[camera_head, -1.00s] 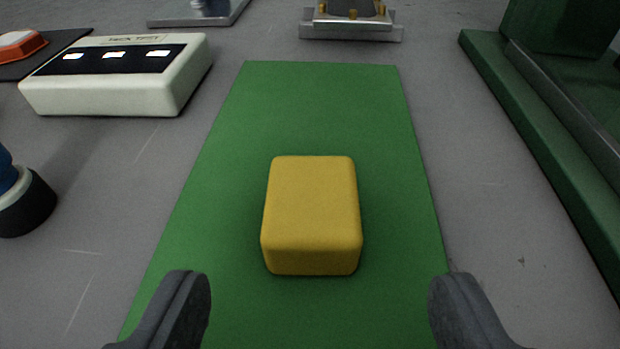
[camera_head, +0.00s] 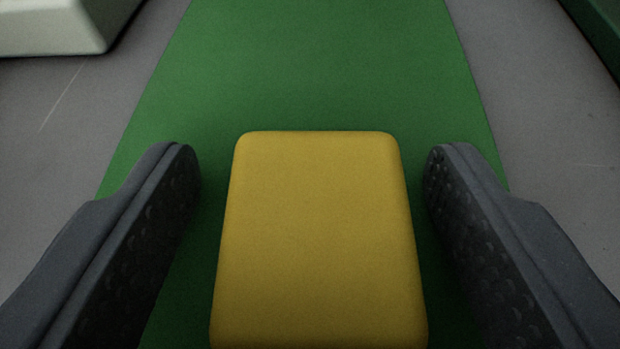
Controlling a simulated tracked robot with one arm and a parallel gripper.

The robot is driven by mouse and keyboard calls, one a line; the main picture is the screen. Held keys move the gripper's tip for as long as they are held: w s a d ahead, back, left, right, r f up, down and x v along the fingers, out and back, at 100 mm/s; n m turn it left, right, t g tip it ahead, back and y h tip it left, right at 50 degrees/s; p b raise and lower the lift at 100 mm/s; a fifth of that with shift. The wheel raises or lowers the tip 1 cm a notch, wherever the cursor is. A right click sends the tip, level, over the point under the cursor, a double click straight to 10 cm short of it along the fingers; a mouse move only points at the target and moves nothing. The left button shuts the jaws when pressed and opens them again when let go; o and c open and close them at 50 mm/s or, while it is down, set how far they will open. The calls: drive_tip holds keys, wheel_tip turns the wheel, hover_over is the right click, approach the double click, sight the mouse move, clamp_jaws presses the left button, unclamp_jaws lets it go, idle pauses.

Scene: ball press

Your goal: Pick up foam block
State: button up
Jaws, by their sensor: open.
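The yellow foam block (camera_head: 318,240) lies on the green mat (camera_head: 320,65) in the lower middle of the view. Its near end reaches the bottom edge of the picture. My gripper (camera_head: 312,165) is open, with one dark grey finger on each side of the block. A strip of green mat shows between each finger and the block, so neither finger appears to touch it. The gap on the left looks slightly wider near the fingertips than the one on the right.
A white box (camera_head: 55,25) stands on the grey surface (camera_head: 50,120) at the upper left. A dark green edge (camera_head: 597,30) shows at the upper right corner. The mat beyond the block is clear.

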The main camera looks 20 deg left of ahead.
drive_tip(key=c, duration=1.1)
drive_tip(key=shift+o, duration=0.2)
drive_tip(key=shift+r, duration=0.15)
